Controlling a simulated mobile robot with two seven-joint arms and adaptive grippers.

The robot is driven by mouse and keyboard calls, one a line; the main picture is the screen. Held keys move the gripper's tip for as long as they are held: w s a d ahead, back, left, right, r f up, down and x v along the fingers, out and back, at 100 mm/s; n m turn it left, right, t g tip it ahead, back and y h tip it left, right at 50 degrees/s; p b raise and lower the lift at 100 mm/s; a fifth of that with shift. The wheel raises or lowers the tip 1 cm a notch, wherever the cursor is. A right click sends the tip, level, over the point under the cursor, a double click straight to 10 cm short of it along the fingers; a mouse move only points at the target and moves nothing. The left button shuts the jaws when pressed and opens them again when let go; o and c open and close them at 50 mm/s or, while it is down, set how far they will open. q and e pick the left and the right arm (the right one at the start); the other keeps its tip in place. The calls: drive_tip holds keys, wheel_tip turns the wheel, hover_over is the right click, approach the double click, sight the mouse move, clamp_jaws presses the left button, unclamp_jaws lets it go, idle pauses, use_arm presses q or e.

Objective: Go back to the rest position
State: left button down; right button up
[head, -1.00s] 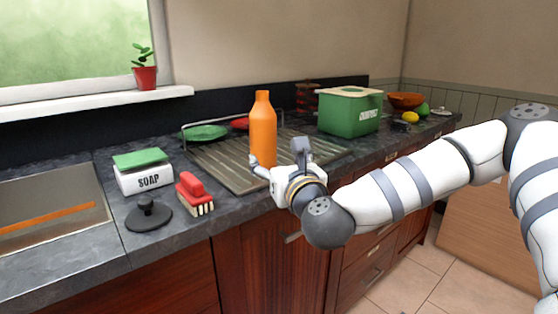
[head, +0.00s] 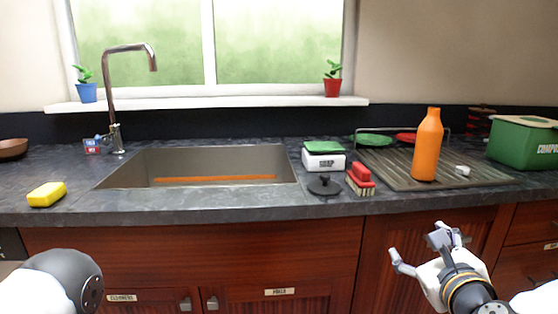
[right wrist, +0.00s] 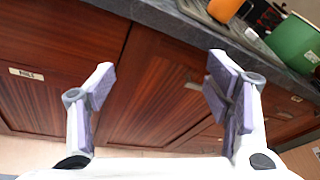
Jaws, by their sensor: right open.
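My right gripper (head: 420,256) is open and empty in front of the cabinet doors, below the counter edge, at the lower right of the head view. In the right wrist view its two fingers (right wrist: 160,90) stand wide apart with only cabinet fronts between them. An orange bottle (head: 427,146) stands upright on the drying rack (head: 392,172), apart from the gripper. Part of my left arm shows at the lower left of the head view, but its gripper is out of the picture.
The counter edge (head: 230,214) runs above the right gripper. On the counter are a sink (head: 215,158), a yellow sponge (head: 46,194), a soap box (head: 323,160), a black plug (head: 325,185), a red brush (head: 361,178) and a green compost bin (head: 520,146).

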drive_tip(key=s+a+f+n+g+y, duration=0.1)
drive_tip(key=s+a+f+n+g, duration=0.2)
drive_tip(key=f, duration=0.4)
drive_tip(key=s+a+f+n+g+y, duration=0.1)
drive_tip(key=a+f+n+y, duration=0.15)
drive_tip(key=f+n, duration=0.3)
drive_tip(key=s+a+f+n+g, duration=0.3)
drive_tip(key=s+f+n+g, duration=0.2)
drive_tip(key=s+f+n, duration=0.55)
drive_tip(key=s+d+f+n+g, duration=0.1)
drive_tip(key=s+f+n+g, duration=0.1)
drive_tip(key=s, duration=0.7)
drive_tip(key=s+d+f+n+g+h, duration=0.1)
drive_tip(key=s+d+f+n+g, duration=0.1)
drive_tip(key=s+n, duration=0.4)
drive_tip(key=s+d+f+n+g+h, duration=0.1)
drive_tip(key=s+d+f+n+g, duration=0.1)
drive_tip(key=s, duration=1)
drive_tip(key=f+n+g, duration=0.1)
drive_tip(key=n+g, duration=0.1)
drive_tip(key=shift+s+f+n+g, duration=0.25)
drive_tip(key=shift+s+n+g, duration=0.05)
drive_tip(key=shift+s+g, duration=0.1)
